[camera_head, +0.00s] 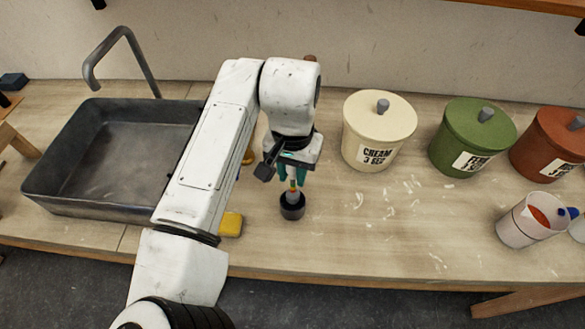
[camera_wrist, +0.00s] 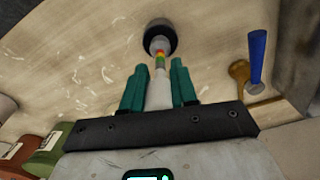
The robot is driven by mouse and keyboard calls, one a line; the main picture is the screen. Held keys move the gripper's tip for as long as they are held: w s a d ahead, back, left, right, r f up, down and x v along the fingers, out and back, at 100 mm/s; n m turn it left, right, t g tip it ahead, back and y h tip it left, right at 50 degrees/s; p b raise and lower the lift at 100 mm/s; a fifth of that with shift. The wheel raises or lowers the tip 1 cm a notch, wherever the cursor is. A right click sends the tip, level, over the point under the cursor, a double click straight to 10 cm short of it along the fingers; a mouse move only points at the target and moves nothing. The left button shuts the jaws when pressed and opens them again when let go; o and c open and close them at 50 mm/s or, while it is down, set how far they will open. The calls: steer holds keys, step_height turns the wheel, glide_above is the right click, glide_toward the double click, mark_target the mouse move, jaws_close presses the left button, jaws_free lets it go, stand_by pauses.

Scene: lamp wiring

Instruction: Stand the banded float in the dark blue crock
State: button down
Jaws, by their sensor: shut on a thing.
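The banded float (camera_wrist: 159,62) is a pale slim stem with red, yellow and green bands, and its banded part also shows in the head view (camera_head: 293,186). My gripper (camera_wrist: 158,80) has its two teal fingers shut on the pale stem; in the head view the gripper (camera_head: 293,176) points down at the bench. The float's lower end is at a small black round holder (camera_head: 292,210), also in the wrist view (camera_wrist: 160,27). I cannot tell whether it rests inside. No dark blue crock shows in either view.
Lidded cream (camera_head: 372,150), green (camera_head: 460,155) and rust-red (camera_head: 540,150) crocks stand to the right. A clear beaker (camera_head: 515,232) is near the right front. A grey sink (camera_head: 60,204) and yellow block (camera_head: 231,224) lie left. Bench between holder and beaker is clear.

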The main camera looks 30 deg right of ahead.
mark_target(293, 193)
steer(key=shift+f+b, duration=0.9)
steer(key=shift+f, duration=0.9)
steer(key=shift+f, duration=0.6)
steer(key=c, duration=0.8)
jaws_free()
steer(key=shift+r, duration=0.1)
step_height(293, 193, up, 11)
steer(key=shift+f+b, duration=0.2)
steer(key=shift+b, duration=0.7)
